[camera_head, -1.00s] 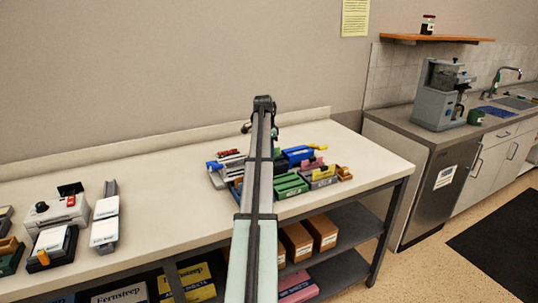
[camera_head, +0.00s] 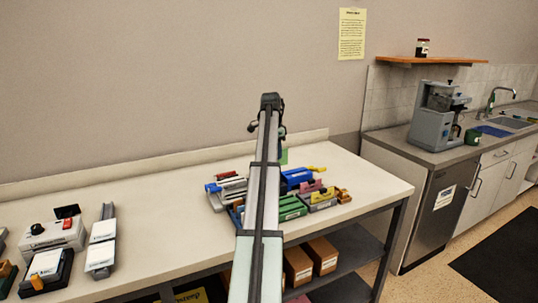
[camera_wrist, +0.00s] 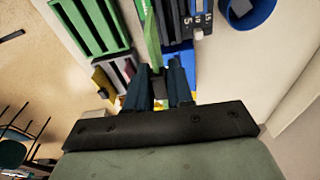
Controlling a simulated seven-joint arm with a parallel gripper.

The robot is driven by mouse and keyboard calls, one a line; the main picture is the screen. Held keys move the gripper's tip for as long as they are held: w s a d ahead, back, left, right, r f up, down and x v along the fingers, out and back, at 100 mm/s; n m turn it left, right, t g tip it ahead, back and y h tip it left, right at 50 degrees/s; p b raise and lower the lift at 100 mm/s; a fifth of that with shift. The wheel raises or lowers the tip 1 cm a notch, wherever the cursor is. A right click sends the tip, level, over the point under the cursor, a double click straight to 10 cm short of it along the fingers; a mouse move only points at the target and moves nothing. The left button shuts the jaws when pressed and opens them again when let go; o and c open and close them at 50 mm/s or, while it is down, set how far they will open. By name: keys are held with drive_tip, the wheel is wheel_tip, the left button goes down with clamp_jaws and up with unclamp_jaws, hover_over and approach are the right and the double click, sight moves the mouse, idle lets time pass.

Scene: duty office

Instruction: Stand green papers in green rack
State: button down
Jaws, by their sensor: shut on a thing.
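The green rack (camera_head: 291,208) is a slotted block on the right part of the white table, just right of my arm. In the wrist view the green rack (camera_wrist: 88,25) is at upper left, and the slots in view look empty. My gripper (camera_wrist: 165,68) is shut on the green papers (camera_wrist: 151,38), a thin sheet seen nearly edge-on, right of the rack. In the head view the green papers (camera_head: 284,157) show as a small bright patch beside my arm, above the other desk items. My arm hides the gripper there.
A grey rack (camera_head: 322,199), a blue holder (camera_head: 297,176) and a yellow item (camera_head: 314,169) crowd around the green rack. A blue round cup (camera_wrist: 250,14) is at upper right in the wrist view. The table's middle left is clear.

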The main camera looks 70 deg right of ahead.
drive_tip(key=s+a+f, duration=0.4)
drive_tip(key=s+a, duration=0.3)
drive_tip(key=a, duration=0.4)
drive_tip(key=shift+s+d+f, duration=0.1)
drive_tip(key=shift+f, duration=1.9)
drive_tip(key=shift+s+f, duration=0.1)
drive_tip(key=shift+f, duration=1.9)
drive_tip(key=c, duration=0.9)
unclamp_jaws()
wheel_tip(320, 180, up, 9)
